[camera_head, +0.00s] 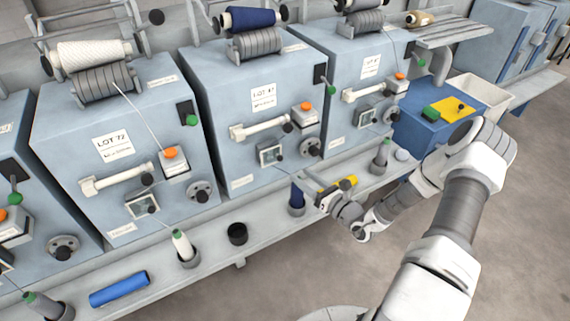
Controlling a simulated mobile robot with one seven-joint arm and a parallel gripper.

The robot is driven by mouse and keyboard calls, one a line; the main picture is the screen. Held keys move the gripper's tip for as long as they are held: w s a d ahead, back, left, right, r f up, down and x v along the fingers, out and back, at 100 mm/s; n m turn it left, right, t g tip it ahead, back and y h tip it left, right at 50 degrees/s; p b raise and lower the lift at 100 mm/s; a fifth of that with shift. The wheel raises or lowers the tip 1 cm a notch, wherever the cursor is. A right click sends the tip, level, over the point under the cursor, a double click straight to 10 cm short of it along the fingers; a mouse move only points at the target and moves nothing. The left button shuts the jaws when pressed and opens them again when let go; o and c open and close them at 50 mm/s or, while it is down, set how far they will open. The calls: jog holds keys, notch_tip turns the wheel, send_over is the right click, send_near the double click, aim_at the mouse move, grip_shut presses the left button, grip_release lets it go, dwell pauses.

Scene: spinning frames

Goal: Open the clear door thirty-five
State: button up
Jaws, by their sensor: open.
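I cannot read the number thirty-five on any door. Small framed clear windows sit low on the blue-grey machine units: one on the LOT 72 unit (142,204), one on the LOT 41 unit (270,154), and one on the right-hand unit (366,118). They look closed, though they are small. My gripper (314,187) is open, below and right of the LOT 41 window, over the front shelf. It appears apart from the window and holds nothing that I can see. My arm reaches in from the lower right.
The shelf (220,232) carries a blue cylinder (119,289), a black cup (237,234), a white bobbin (182,245) and a dark blue bobbin (297,197) close to my gripper. Horizontal handles and knobs protrude from the units.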

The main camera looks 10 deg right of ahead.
aim_at(273, 159)
jog(key=b+x, duration=0.1)
jog(key=x, duration=0.7)
jog(key=shift+w+a, duration=0.15)
jog(key=shift+w, duration=0.1)
grip_shut()
jog(key=shift+f, duration=0.1)
dwell(0.9)
